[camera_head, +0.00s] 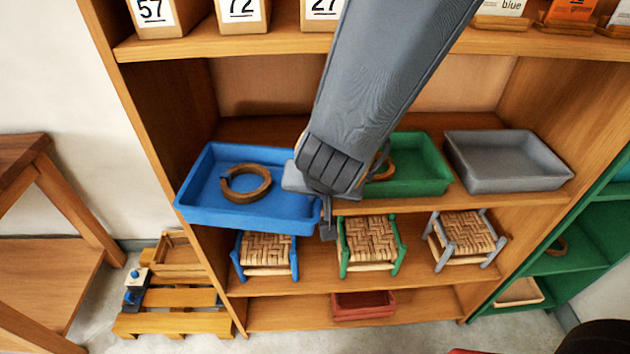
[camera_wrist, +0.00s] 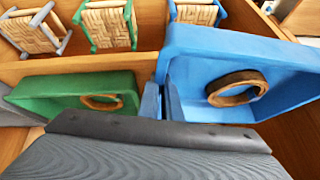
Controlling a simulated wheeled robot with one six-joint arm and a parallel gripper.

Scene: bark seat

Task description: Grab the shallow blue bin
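The shallow blue bin (camera_head: 290,212) is at the left of the middle shelf, with its front sticking out past the shelf's front edge. A brown ring (camera_head: 245,184) lies inside it. My gripper (camera_head: 325,218) is at the bin's right side, and its fingers pinch the right wall near the front corner. In the wrist view the two fingers (camera_wrist: 162,104) stand close together on either side of the blue bin's wall (camera_wrist: 225,45). My arm hides part of the bin's right side.
A green bin (camera_head: 432,178) with a ring stands just right of my gripper, partly hidden. A grey bin (camera_head: 510,180) stands farther right. Small woven stools, including a blue one (camera_head: 266,270), stand on the shelf below. Numbered boxes (camera_head: 240,14) line the shelf above.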

